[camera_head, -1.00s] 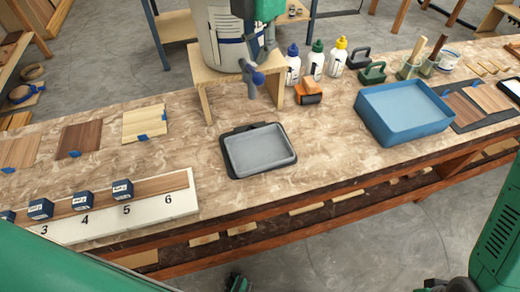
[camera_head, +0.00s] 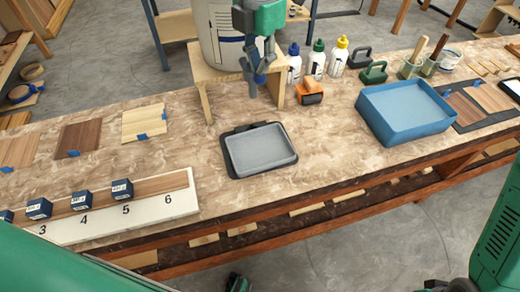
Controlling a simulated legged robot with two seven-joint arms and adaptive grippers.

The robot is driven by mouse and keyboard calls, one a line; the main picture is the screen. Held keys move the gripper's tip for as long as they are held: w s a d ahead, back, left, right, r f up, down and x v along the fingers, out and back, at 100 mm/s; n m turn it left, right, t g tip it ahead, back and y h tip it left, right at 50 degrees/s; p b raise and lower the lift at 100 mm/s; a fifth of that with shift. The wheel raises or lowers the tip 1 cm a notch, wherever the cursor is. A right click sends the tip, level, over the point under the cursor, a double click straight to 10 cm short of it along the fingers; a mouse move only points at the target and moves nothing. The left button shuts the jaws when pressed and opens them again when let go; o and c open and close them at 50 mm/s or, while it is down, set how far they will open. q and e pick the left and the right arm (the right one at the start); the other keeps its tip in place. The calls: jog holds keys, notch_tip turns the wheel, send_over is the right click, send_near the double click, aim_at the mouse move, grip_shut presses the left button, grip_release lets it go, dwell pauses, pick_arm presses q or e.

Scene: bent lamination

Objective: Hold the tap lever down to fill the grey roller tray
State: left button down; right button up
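The grey roller tray (camera_head: 262,151) lies in a black surround on the bench, in front of the small wooden stand. A large pale container (camera_head: 218,45) stands on the stand. The tap (camera_head: 253,90) hangs at its front, above and behind the tray, with a blue part (camera_head: 261,78) showing. My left gripper (camera_head: 256,66) is at the top of the tap, pointing down and overlapping it. The lever is mostly hidden, and I cannot tell whether the fingers touch it or how far apart they are. No stream is discernible. My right gripper is not visible.
The wooden stand (camera_head: 207,101) flanks the tap. Glue bottles (camera_head: 317,60) and an orange-black tool (camera_head: 309,92) stand right of it. A blue tray (camera_head: 405,125) is farther right. A numbered white board (camera_head: 182,205) with dark blocks lies front left. Bench around the grey tray is clear.

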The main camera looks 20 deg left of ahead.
pick_arm(q)
jog(key=shift+f+b, duration=0.3)
jog(key=shift+f, duration=1.1)
dwell(6.6)
